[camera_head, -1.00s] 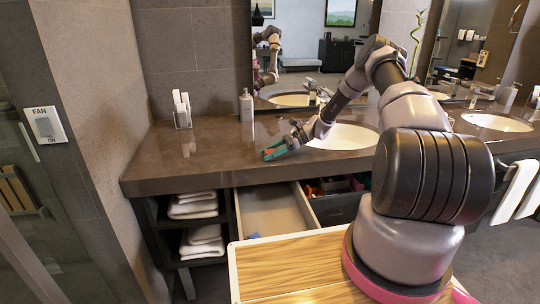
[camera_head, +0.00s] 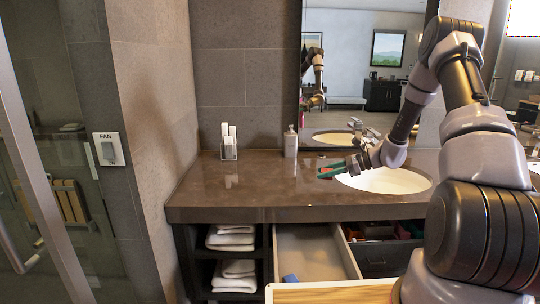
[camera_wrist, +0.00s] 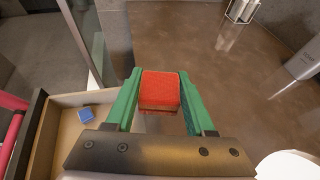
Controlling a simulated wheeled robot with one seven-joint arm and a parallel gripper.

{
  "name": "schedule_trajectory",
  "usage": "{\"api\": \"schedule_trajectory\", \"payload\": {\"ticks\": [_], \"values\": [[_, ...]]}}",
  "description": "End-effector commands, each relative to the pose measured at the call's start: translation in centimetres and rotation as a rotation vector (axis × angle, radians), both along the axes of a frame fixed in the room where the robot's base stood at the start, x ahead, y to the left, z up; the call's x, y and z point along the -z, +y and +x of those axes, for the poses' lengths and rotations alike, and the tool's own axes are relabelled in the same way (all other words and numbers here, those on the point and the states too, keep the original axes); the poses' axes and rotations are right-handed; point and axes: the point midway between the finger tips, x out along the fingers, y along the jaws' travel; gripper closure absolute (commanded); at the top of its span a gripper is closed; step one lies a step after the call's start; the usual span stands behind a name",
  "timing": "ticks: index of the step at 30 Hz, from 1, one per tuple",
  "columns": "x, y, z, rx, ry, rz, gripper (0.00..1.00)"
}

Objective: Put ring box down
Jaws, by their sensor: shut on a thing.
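The red ring box (camera_wrist: 160,90) is between the green fingers of my gripper (camera_wrist: 160,88) in the wrist view. My gripper is shut on it. In the head view my gripper (camera_head: 331,171) is over the brown counter (camera_head: 250,185), near the sink's left side. The box is hardly visible there. In the wrist view the counter (camera_wrist: 225,85) lies beneath and beyond the box. I cannot tell whether the box touches it.
An open drawer (camera_head: 312,250) below the counter holds a blue item (camera_head: 290,279). A drawer to its right (camera_head: 385,255) is also open. A soap bottle (camera_head: 290,142) and a clear holder (camera_head: 229,148) stand at the back. The sink (camera_head: 385,182) is right. The counter's left part is clear.

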Motion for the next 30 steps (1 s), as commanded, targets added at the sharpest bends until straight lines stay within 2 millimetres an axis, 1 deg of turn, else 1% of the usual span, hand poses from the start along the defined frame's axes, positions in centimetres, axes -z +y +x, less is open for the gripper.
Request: {"api": "schedule_trajectory", "payload": {"ticks": [1,6,9,11,13,17,21,24,27,30], "values": [[-0.1,-1.0,-0.9,0.062,0.005,-0.002,0.99],[0.0,-4.4,-2.8,0.256,0.003,-0.001,0.99],[0.0,-5.8,-3.5,0.329,0.001,0.000,0.99],[-0.2,-6.2,-3.6,0.359,-0.001,0.000,0.99],[-0.8,-6.3,-3.3,0.395,-0.008,-0.004,0.99],[-3.1,-5.9,-2.1,0.494,-0.021,-0.017,0.99],[-6.6,-5.7,-0.8,0.653,-0.032,-0.026,0.99],[-8.8,-5.7,-0.5,0.767,-0.031,-0.025,0.99],[-10.6,-5.9,-0.6,0.865,-0.023,-0.019,0.99],[-11.8,-6.1,-0.9,0.940,-0.014,-0.010,0.99]]}}
